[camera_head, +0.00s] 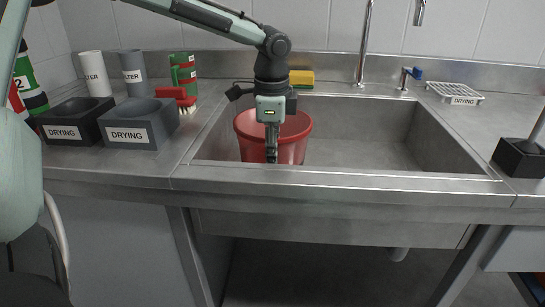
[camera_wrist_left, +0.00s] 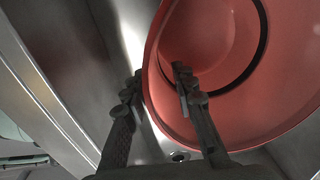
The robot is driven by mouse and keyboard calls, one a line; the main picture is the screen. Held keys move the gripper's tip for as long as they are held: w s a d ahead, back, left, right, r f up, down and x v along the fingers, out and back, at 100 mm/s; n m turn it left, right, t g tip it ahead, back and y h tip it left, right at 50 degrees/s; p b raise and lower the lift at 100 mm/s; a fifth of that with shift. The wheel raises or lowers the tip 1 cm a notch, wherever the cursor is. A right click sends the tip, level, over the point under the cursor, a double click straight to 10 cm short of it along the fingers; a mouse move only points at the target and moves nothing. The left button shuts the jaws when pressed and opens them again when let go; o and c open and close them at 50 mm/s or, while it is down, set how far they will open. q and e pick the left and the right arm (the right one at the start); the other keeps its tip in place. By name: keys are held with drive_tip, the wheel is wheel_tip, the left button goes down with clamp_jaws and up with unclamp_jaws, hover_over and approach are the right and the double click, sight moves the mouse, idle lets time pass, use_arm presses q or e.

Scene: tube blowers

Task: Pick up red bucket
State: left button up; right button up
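The red bucket (camera_head: 293,142) stands at the left end of the sink basin. My left gripper (camera_head: 271,150) reaches down over its near side. In the left wrist view the bucket (camera_wrist_left: 225,45) fills the upper right, and I look into its open top. The left gripper's fingers (camera_wrist_left: 158,82) are apart, with the bucket rim between them: one finger over the inside, the other outside. I cannot tell whether either finger touches the wall. My right gripper is in neither view.
The steel sink (camera_head: 380,135) is otherwise empty. Dark DRYING blocks (camera_head: 146,118) and a red brush (camera_head: 186,101) sit left of it. A yellow sponge (camera_head: 302,78) and tap (camera_head: 363,45) are behind. A DRYING rack (camera_head: 455,92) and black block (camera_head: 518,160) are right.

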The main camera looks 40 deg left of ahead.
use_arm(q)
wheel_tip(320, 180, down, 2)
drive_tip(key=shift+w+a+f, duration=0.1)
drive_tip(key=shift+f, duration=0.15)
clamp_jaws()
